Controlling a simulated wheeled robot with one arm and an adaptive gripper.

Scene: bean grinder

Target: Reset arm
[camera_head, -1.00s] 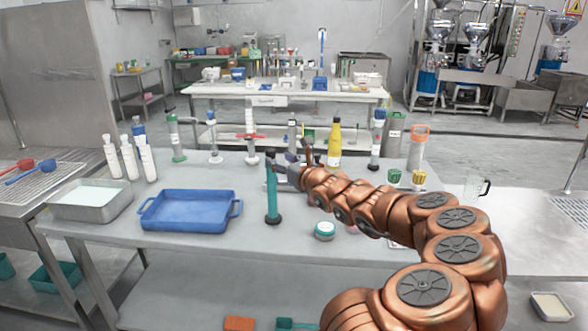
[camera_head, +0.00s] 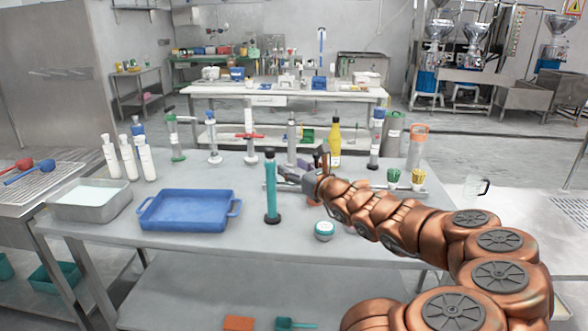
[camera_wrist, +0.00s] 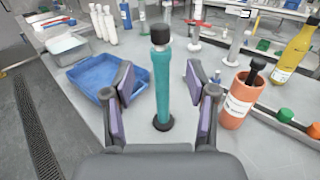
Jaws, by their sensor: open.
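My gripper (camera_head: 298,178) is open and empty in the head view, over the table to the right of a teal grinder with a black top and base (camera_head: 271,187). The grinder stands upright on the table, apart from the gripper. In the wrist view my gripper (camera_wrist: 158,85) shows its two purple-padded fingers spread wide. The teal grinder (camera_wrist: 162,90) appears upright beyond and between them, with clear space around it. My copper arm reaches in from the lower right of the head view.
A blue tray (camera_head: 188,211) and a grey basin (camera_head: 90,200) stand on the left. A small round jar (camera_head: 324,231) sits below the arm. White bottles, coloured grinders and a yellow bottle (camera_head: 334,145) line the back. The table's front middle is clear.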

